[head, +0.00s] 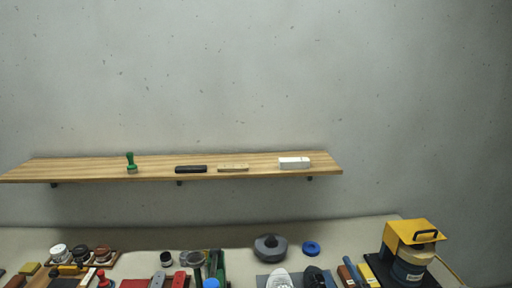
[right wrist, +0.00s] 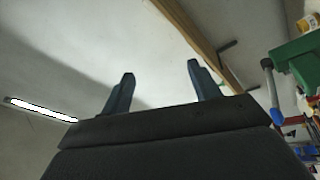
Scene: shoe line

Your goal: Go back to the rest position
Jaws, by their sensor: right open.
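My right gripper (right wrist: 161,78) shows in the right wrist view, with its two blue-grey fingers apart and nothing between them. It is clear of any surface, with the grey wall and the underside of the wooden shelf behind it. I cannot make out either gripper in the head view. My left gripper is not in view.
The wooden shelf (head: 70,170) on the wall holds a green-handled tool (head: 131,163), a dark bar (head: 191,169) and a white box (head: 294,163). The crowded bench (head: 230,240) below carries shoes, jars, tools and a yellow machine (head: 412,235). The wall above is bare.

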